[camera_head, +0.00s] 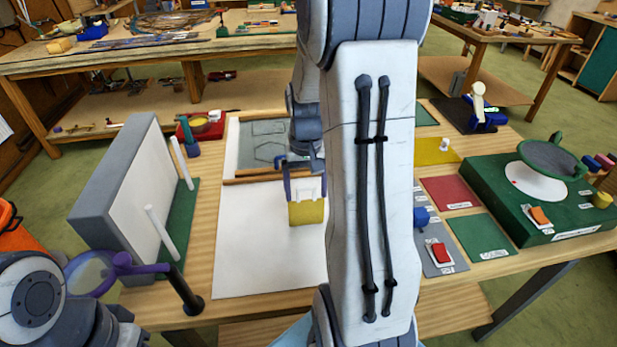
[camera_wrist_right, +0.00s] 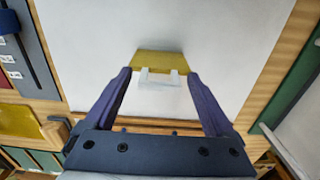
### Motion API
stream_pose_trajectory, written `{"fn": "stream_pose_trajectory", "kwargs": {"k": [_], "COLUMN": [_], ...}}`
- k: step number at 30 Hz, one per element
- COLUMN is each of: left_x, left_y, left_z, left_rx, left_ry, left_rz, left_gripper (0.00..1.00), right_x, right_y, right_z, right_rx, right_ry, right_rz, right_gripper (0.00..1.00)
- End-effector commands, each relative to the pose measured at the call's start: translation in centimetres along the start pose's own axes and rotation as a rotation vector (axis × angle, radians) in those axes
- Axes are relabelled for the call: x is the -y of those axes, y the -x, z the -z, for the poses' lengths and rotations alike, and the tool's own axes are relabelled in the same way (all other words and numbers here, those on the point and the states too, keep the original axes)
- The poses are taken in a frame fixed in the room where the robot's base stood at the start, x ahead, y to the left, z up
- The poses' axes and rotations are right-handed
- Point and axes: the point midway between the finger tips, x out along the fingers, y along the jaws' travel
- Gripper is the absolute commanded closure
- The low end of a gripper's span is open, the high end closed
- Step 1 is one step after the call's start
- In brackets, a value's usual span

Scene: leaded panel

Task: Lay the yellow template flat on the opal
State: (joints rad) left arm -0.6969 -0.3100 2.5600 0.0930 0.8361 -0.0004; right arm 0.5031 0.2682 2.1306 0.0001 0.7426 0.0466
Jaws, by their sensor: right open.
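The yellow template (camera_head: 307,213) is over the large white sheet (camera_head: 255,245) on the bench. It also shows in the right wrist view (camera_wrist_right: 160,61), with a pale raised grip (camera_wrist_right: 160,77) on it. My right gripper (camera_head: 305,192) is open, its purple fingers on either side of the grip, with gaps visible in the wrist view. The template looks flat there; I cannot tell whether it touches the white surface. I cannot tell whether this sheet or the white upright panel (camera_head: 137,200) is the opal. My left gripper is not in view.
A grey rack (camera_head: 110,165) stands at the left, near a purple-rimmed lens (camera_head: 92,273) on a post. A framed board (camera_head: 262,147) lies behind the sheet. Yellow (camera_head: 430,152), red (camera_head: 450,193) and green (camera_head: 478,237) sheets and a green-based machine (camera_head: 490,190) are at the right.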

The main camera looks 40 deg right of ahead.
Motion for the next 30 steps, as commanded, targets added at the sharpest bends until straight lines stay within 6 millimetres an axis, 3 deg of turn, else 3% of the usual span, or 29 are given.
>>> {"fn": "stream_pose_trajectory", "kwargs": {"k": [5,12,18,27,30], "left_x": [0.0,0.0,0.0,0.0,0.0], "left_y": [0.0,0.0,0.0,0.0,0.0], "left_z": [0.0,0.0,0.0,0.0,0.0], "left_rx": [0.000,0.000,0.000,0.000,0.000], "left_ry": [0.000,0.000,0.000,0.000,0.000], "left_rz": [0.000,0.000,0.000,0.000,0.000], "left_gripper": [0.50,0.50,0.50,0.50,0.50], "right_x": [0.0,0.0,0.0,0.1,1.4], "right_y": [2.7,8.0,11.0,12.1,12.0], "right_z": [0.2,0.2,0.1,0.0,-0.5], "right_rx": [-0.008,-0.007,-0.003,0.000,-0.002], "right_ry": [0.000,0.000,0.000,0.002,0.040], "right_rz": [0.000,0.000,0.000,0.000,0.003], "right_gripper": [0.11,0.11,0.11,0.11,0.11]}}
